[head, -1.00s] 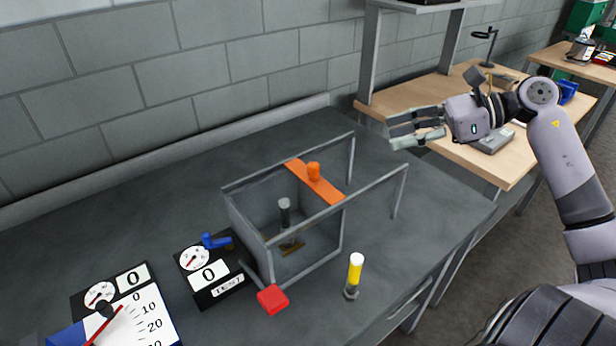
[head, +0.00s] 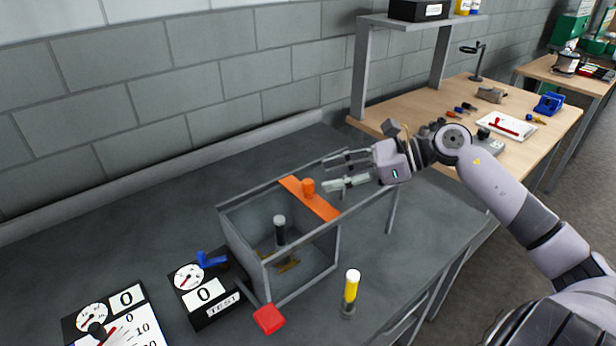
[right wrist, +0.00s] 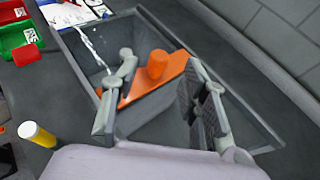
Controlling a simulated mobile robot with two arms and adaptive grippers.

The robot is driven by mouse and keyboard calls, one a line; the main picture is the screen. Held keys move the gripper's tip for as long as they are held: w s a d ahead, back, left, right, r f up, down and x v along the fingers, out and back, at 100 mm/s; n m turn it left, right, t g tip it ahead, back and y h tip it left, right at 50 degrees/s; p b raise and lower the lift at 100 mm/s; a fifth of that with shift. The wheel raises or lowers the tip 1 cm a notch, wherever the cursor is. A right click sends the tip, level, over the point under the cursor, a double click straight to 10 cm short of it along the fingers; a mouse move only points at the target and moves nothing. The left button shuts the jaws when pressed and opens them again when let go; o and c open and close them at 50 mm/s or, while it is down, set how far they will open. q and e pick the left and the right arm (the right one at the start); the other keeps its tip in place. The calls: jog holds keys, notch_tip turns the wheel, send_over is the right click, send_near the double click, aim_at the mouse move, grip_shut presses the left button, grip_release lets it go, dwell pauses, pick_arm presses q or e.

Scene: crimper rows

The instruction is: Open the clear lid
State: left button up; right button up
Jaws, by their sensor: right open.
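A grey-framed box (head: 300,284) with see-through walls stands on the dark bench. An orange strip (head: 322,206) with an upright orange knob (head: 308,186) lies across its top; the clear lid panel itself is hard to make out. My right gripper (head: 336,172) is open and empty, just right of the knob and a little above the strip. In the right wrist view the knob (right wrist: 158,65) appears between the spread fingers (right wrist: 160,80), with no contact visible. A dark post stands inside the box. My left gripper is not in view.
Two rails run right from the box top to a leg (head: 392,210). A test gauge (head: 204,292) with a blue lever is at left. The bench behind is clear.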

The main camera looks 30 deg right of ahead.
aim_at(311, 182)
jog(key=p+x, duration=0.1)
jog(key=x, duration=0.3)
jog(key=shift+w+a, duration=0.15)
jog(key=shift+a, duration=0.1)
jog(key=shift+p+x, duration=0.4)
jog(key=shift+x, duration=0.55)
jog(key=shift+f, duration=0.15)
jog(key=shift+c, duration=0.2)
grip_shut()
